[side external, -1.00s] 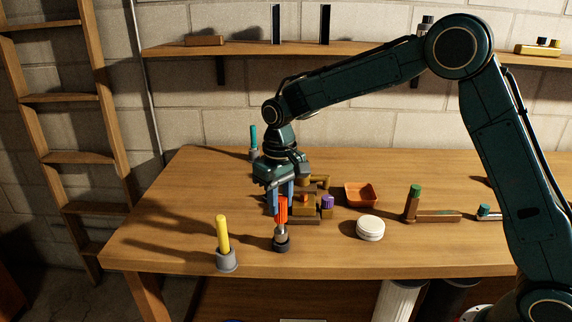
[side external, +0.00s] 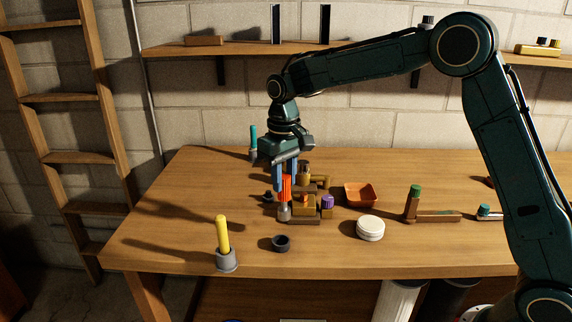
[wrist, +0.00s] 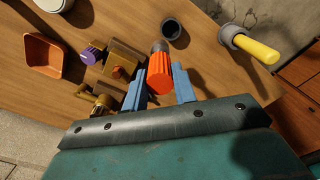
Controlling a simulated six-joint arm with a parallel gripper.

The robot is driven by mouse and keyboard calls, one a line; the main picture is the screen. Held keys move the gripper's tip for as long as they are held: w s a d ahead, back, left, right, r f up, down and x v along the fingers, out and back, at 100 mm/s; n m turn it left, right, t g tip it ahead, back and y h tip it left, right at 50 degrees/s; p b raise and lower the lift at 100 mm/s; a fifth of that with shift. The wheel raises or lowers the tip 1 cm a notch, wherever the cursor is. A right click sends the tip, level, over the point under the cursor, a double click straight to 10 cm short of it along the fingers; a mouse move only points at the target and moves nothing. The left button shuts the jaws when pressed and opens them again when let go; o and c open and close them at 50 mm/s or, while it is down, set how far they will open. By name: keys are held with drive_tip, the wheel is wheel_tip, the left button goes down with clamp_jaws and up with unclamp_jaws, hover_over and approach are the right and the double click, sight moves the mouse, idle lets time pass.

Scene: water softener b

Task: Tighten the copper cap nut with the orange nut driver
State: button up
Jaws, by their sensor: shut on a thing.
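My gripper (side external: 285,187) is shut on the orange nut driver (side external: 286,182), its blue fingers on either side of the handle. The driver is upright, with its grey metal socket (side external: 284,213) pointing down beside the left end of the brass valve assembly (side external: 309,207). In the wrist view the orange driver (wrist: 160,72) sits between the fingers, apart from the assembly's block (wrist: 122,60). A small copper-orange piece on the block (wrist: 117,72) may be the copper cap nut; it also shows in the side view (side external: 304,199). The socket's open end is hidden.
The dark round holder (side external: 281,243) stands empty in front. A yellow-handled tool (side external: 223,237) stands in a grey holder at the front left. A purple knob (side external: 327,201) is on the assembly's right. An orange tray (side external: 361,195) and white round container (side external: 370,228) lie further right.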

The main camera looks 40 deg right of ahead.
drive_tip(key=w+d+r, duration=0.3)
drive_tip(key=d+r, duration=0.3)
drive_tip(key=d, duration=0.4)
drive_tip(key=shift+w+d, duration=0.15)
drive_tip(key=shift+d, duration=0.05)
drive_tip(key=shift+f, duration=0.15)
drive_tip(key=shift+f, duration=2.15)
drive_tip(key=shift+f, duration=1.3)
drive_tip(key=shift+m, duration=1)
drive_tip(key=shift+r, duration=0.1)
drive_tip(key=shift+r, duration=2.55)
